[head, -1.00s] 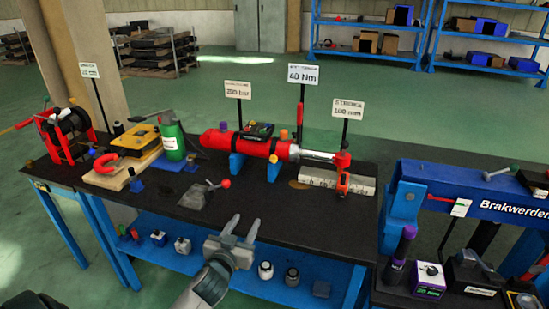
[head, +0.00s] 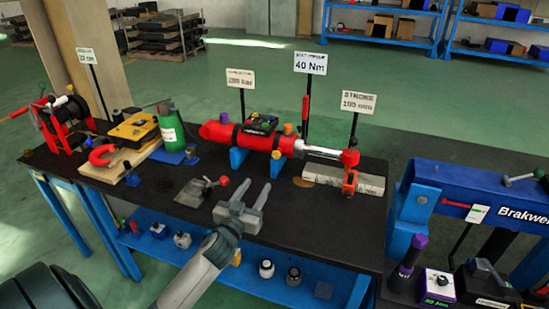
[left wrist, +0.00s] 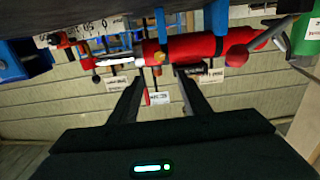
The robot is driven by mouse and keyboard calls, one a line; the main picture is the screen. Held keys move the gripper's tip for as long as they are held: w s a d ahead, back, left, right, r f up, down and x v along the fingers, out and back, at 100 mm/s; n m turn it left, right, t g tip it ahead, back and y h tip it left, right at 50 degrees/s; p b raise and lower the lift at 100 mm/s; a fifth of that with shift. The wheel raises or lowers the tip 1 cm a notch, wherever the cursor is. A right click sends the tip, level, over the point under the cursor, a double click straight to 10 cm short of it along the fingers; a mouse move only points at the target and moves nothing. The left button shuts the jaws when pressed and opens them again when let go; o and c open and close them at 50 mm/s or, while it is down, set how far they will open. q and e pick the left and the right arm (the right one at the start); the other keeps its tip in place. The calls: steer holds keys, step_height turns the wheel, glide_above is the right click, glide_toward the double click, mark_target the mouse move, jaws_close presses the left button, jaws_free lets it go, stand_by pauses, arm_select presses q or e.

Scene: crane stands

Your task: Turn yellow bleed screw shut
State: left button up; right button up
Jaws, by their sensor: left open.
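A red hydraulic cylinder (head: 221,134) lies on blue supports on the black bench. A small yellow-orange screw (head: 276,154) sits low on its near side toward the rod end; I take it for the yellow bleed screw. An orange knob (head: 288,129) and a purple knob (head: 224,118) stand on top. My left gripper (head: 257,188) is open and empty, in front of the cylinder and apart from it. In the left wrist view the cylinder (left wrist: 195,48) appears upside down beyond the open fingers, with the small yellow screw (left wrist: 161,57) between them. My right gripper is not in view.
A lever with a red ball (head: 223,181) stands just left of my gripper. A green bottle (head: 171,128) and a red clamp (head: 102,155) are farther left. Sign posts, such as the 40 Nm sign (head: 310,64), rise behind the cylinder. A blue press frame (head: 455,185) stands right.

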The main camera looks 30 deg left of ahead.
arm_select(q)
steer(key=p, duration=0.2)
glide_toward(276, 155)
steer(key=w, duration=0.1)
steer(key=x, duration=0.6)
steer(key=shift+w+a, duration=0.15)
steer(key=shift+a, duration=0.1)
steer(key=shift+w+a, duration=0.15)
steer(key=shift+w, duration=0.5)
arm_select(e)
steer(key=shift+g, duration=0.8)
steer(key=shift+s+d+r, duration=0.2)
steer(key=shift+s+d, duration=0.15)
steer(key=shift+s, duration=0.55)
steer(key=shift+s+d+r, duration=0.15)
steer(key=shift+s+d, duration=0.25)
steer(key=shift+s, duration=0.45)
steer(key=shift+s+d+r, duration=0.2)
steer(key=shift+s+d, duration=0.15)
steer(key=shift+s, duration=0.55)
arm_select(q)
steer(key=c, duration=1)
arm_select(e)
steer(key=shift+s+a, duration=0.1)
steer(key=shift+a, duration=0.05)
